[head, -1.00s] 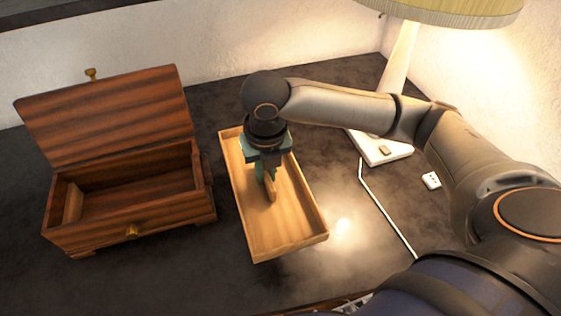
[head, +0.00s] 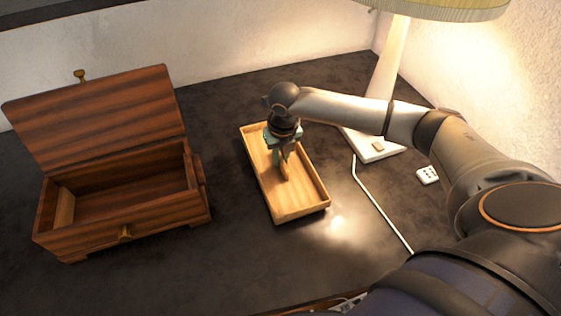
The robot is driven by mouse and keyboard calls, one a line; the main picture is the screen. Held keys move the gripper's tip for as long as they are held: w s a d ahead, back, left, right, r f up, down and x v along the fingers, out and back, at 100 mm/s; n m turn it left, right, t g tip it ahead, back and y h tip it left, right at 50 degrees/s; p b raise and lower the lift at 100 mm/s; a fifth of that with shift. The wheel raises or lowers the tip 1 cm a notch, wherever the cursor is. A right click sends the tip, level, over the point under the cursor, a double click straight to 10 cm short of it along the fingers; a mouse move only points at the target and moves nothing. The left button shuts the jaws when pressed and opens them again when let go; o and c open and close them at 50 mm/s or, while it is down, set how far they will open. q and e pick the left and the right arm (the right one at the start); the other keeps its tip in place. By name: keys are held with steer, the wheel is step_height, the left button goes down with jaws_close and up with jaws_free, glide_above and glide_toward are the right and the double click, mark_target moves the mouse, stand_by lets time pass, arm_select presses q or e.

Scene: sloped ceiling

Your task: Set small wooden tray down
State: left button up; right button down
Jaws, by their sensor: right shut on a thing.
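The small wooden tray (head: 305,209) is a light, shallow rectangular tray in the middle of the dark table in the head view. My right gripper (head: 284,166) reaches down into it from above. It is shut on the tray's upright middle part (head: 285,172), a small wooden piece inside the tray. The tray looks level and at or close to the table top; I cannot tell whether it touches. My left gripper is not in view.
An open dark wooden box (head: 125,205) with a raised lid stands on the left. A lamp (head: 388,70) with a white base stands at the back right. A white cord (head: 382,210) and a white die (head: 427,175) lie to the right. The table front (head: 220,270) is clear.

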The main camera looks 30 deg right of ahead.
mark_target(282, 162)
steer(key=shift+f, duration=0.75)
steer(key=shift+f, duration=0.1)
steer(key=c, duration=0.9)
jaws_free()
steer(key=r, duration=0.4)
steer(key=s+r, duration=0.1)
steer(key=r, duration=0.3)
steer(key=r+p, duration=0.1)
steer(key=r, duration=0.3)
steer(key=shift+s+a, duration=0.2)
